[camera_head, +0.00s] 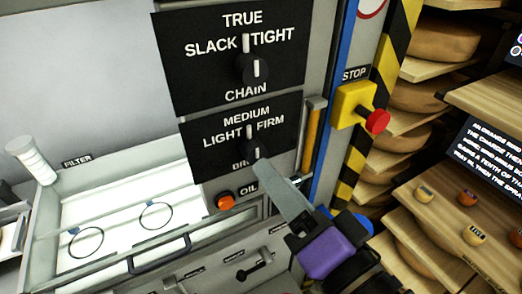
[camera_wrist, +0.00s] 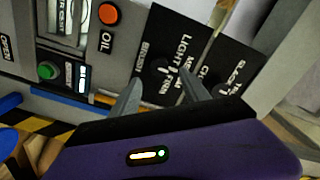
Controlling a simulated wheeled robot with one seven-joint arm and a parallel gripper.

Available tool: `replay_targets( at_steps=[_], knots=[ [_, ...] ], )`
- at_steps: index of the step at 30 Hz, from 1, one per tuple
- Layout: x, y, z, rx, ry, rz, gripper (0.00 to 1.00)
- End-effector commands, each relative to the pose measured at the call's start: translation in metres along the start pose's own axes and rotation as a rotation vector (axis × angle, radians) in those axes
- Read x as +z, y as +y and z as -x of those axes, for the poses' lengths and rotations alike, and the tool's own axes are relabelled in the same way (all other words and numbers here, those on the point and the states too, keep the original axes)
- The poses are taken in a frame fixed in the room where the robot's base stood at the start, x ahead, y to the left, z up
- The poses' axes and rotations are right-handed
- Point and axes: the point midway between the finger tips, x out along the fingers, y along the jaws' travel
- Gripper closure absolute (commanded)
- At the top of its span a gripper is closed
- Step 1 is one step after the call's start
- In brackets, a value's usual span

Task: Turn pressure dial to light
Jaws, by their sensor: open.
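The pressure dial (camera_head: 250,146) is a black knob on the lower black panel, with MEDIUM above it, LIGHT to its left and FIRM to its right. Its white line looks roughly upright, toward MEDIUM. The label below is partly hidden by my gripper. My gripper (camera_head: 258,166) is at the lower edge of this panel, fingers pointing up at the knob. In the wrist view, the open fingers of my gripper (camera_wrist: 163,77) stand on either side of the dial (camera_wrist: 161,66), which is dark and partly unclear. I cannot tell whether they touch it.
A second panel above has a chain dial (camera_head: 252,68) marked SLACK, TRUE and TIGHT. An orange OIL button (camera_head: 225,200) is below left. A red STOP button (camera_head: 378,121) on a yellow box and an amber upright bar (camera_head: 312,135) are to the right.

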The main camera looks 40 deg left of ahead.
Motion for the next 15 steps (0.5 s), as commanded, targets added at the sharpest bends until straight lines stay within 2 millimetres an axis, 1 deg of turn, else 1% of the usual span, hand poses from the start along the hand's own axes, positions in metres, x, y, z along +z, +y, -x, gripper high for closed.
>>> replay_targets(
  at_steps=[9,12,15],
  knots=[
    [0.0,-0.001,-0.048,0.0,0.0,-0.001,0.46],
    [0.0,-0.001,-0.059,0.001,0.001,0.0,0.46],
    [0.0,0.0,-0.065,0.002,0.002,0.001,0.46]
  ],
)
